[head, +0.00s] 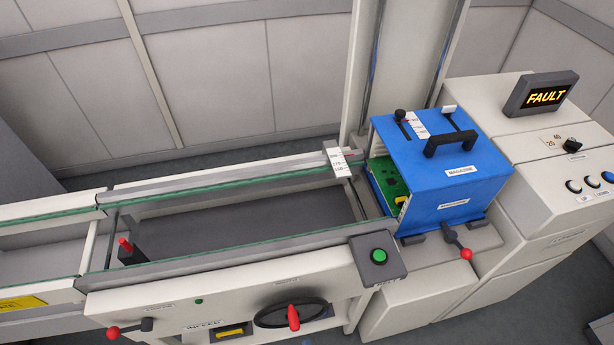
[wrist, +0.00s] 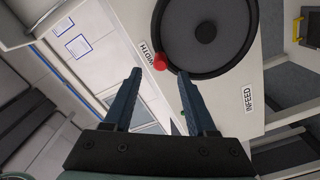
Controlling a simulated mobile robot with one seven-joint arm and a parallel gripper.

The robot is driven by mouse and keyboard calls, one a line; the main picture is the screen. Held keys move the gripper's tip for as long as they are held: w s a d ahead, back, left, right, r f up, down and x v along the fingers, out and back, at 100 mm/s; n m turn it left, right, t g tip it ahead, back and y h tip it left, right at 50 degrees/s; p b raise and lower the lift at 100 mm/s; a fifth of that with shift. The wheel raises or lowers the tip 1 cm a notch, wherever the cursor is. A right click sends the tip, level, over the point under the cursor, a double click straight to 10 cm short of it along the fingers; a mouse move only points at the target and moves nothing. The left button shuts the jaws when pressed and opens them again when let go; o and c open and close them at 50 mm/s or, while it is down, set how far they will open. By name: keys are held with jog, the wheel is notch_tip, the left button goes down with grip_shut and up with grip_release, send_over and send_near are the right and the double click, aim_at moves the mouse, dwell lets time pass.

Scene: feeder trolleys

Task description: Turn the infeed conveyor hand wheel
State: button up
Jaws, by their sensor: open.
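The infeed conveyor hand wheel (head: 268,318) is a dark disc on the front panel of the infeed conveyor (head: 240,278), low in the head view. Its red handle knob (head: 293,317) sticks out towards the camera. In the wrist view the wheel (wrist: 190,50) fills the upper right, with the red knob (wrist: 160,62) at its lower left rim by a WIDTH label (wrist: 145,50). My gripper (wrist: 160,73) is open and empty. The knob appears between the two fingertips or just beyond them; the depth gap is unclear. My gripper does not show in the head view.
An INFEED label (wrist: 248,97) is beside the wheel. A yellow-handled latch (head: 232,331) and a red-knobbed lever (head: 130,328) share the panel. A green button box (head: 377,256) overhangs to the right. A blue magazine (head: 440,165) and a FAULT display (head: 543,96) stand farther right.

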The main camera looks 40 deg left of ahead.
jog(key=v, duration=0.5)
jog(key=shift+s+d+b, duration=0.15)
jog(key=shift+b, duration=0.15)
